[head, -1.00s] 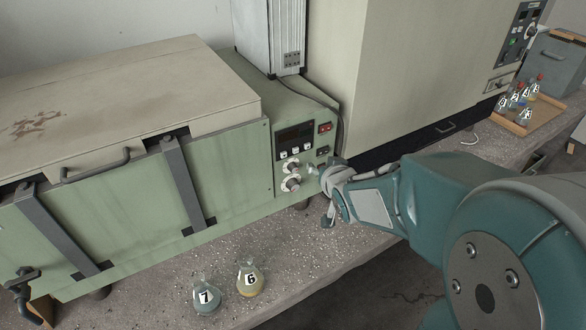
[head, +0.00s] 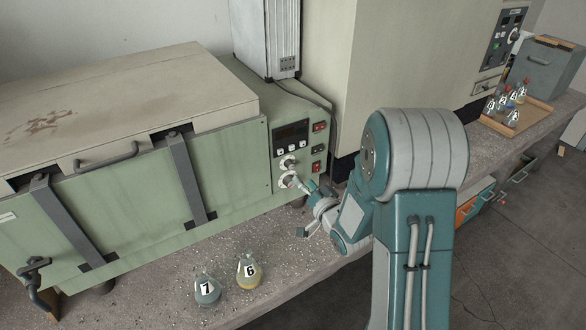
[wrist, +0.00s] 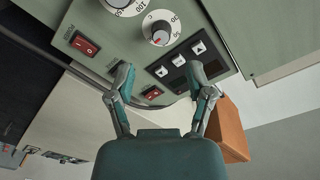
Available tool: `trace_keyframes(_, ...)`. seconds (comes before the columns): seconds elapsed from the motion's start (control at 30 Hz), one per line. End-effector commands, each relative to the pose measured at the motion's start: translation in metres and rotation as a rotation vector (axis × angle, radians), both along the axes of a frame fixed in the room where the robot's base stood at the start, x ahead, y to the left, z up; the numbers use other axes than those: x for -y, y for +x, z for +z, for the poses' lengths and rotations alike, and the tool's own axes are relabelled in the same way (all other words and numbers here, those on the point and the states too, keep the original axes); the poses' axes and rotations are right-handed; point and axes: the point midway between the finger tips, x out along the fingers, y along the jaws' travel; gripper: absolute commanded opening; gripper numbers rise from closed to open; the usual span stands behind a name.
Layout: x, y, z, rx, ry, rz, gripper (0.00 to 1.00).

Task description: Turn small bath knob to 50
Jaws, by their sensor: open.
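The green bath (head: 110,215) stands on the bench, with a control panel at its right end. My gripper (wrist: 158,78) is open and empty, facing the panel. In the head view its fingers (head: 302,185) are beside the larger knob; contact is unclear.
Red switches (wrist: 84,44) lie beside the knobs. A tall beige cabinet (head: 400,60) stands behind my arm. A tray (head: 535,116) of several flasks is far right.

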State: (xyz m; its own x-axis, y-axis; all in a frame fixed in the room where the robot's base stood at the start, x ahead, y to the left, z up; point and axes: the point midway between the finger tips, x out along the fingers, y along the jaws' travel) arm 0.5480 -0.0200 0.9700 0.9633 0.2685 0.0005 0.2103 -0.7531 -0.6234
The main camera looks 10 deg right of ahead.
Motion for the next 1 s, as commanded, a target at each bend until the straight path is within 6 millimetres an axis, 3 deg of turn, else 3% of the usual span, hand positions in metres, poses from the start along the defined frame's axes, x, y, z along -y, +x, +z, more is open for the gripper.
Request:
trace_keyframes(0.33,-0.016,0.056,0.0,0.0,-0.001,0.001,0.67)
trace_keyframes(0.73,-0.019,0.067,0.0,-0.001,0.0,-0.002,0.67)
trace_keyframes(0.77,-0.019,0.067,0.0,-0.001,0.0,-0.002,0.63)
trace_keyframes(0.9,-0.019,0.067,0.0,-0.001,0.0,-0.002,0.0)
trace_keyframes(1.0,-0.018,0.067,0.0,-0.001,0.0,-0.002,0.0)
